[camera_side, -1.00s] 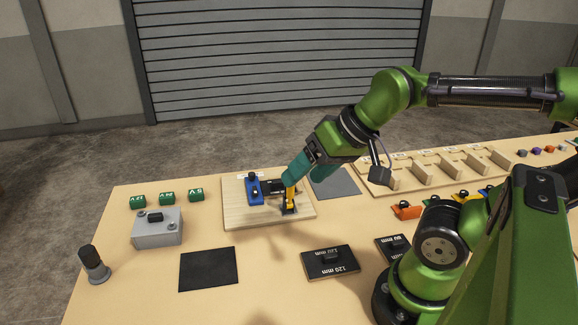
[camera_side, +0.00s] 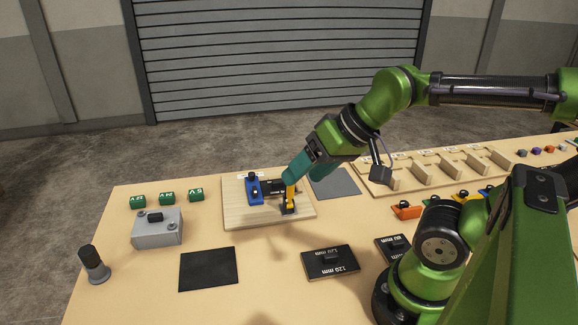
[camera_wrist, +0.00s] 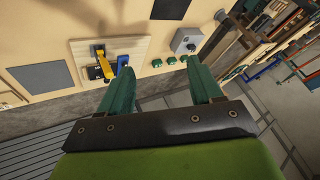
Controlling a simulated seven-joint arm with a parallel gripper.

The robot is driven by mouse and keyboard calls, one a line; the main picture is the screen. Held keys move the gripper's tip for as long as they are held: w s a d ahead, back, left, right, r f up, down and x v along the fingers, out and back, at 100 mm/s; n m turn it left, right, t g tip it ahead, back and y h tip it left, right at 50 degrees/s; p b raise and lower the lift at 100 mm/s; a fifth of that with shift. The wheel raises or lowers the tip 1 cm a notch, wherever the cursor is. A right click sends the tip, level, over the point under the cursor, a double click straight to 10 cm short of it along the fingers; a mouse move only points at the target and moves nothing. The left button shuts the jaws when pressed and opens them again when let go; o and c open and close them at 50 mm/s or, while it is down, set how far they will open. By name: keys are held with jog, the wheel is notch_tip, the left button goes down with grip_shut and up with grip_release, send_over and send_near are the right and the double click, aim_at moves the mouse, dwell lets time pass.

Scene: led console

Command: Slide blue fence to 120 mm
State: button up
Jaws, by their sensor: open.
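The blue fence (camera_side: 254,190) sits on the left part of a wooden board (camera_side: 240,216), with a dark knob on top. It also shows in the wrist view (camera_wrist: 123,62). A yellow lever (camera_side: 290,190) stands beside it on a dark base; the wrist view shows the lever too (camera_wrist: 104,64). My gripper (camera_wrist: 159,66) has its teal fingers wide apart with nothing between them. In the side view it is above the right part of the board, close to the lever. Whether a finger touches the lever is unclear. A black block marked 120 mm (camera_side: 331,262) lies in front of the board.
A grey box (camera_side: 157,229) with a dark knob and several green blocks (camera_side: 167,198) stand left of the board. A dark upright knob (camera_side: 94,264) is at the far left. A black mat (camera_side: 208,269) lies in front. A slotted wooden rack (camera_side: 430,168) stands right.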

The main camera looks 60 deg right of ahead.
jog(key=shift+w+d+f, duration=0.1)
jog(key=shift+d+f, duration=0.1)
jog(key=shift+f, duration=0.05)
jog(key=shift+c, duration=1)
jog(key=n+g+h, duration=0.2)
jog(key=n+g, duration=0.1)
jog(key=n, duration=0.1)
send_over(251, 174)
jog(key=s, duration=0.7)
notch_tip(251, 174, down, 6)
jog(key=x, duration=1.5)
jog(key=shift+w+d+f, duration=0.2)
jog(key=shift+w+f, duration=0.05)
jog(key=shift+w, duration=0.25)
jog(key=shift+c, duration=0.3)
grip_shut()
jog(key=shift+a, duration=0.1)
